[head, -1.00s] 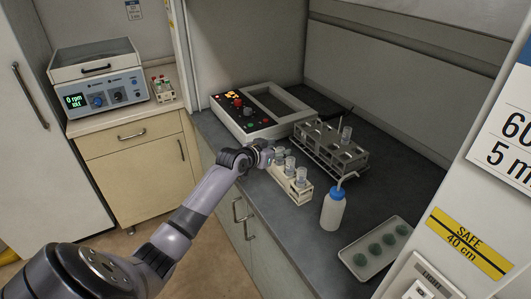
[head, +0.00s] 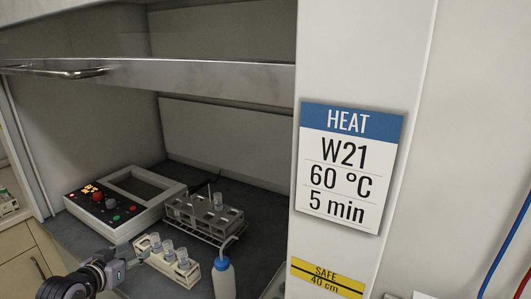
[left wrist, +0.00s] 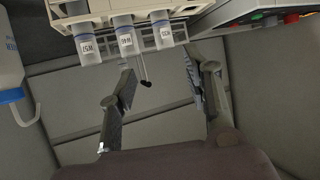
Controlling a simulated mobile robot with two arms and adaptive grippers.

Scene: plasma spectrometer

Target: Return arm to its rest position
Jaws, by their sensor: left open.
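My left gripper (head: 124,262) is at the lower left of the head view, beside the near-left end of a small pale rack (head: 155,264) that holds several capped vials. In the left wrist view its two fingers (left wrist: 156,75) stand wide apart, with nothing between them. The labelled vials (left wrist: 124,42) hang upside down at the top of that view, beyond the fingertips. Whether a finger touches the rack I cannot tell. My right gripper is in neither view.
A control box (head: 120,205) with knobs and a larger grey rack (head: 200,213) stand behind. A blue-capped wash bottle (head: 224,281) stands to the right; it also shows in the left wrist view (left wrist: 10,70). A heat sign (head: 350,165) is on the hood's right post.

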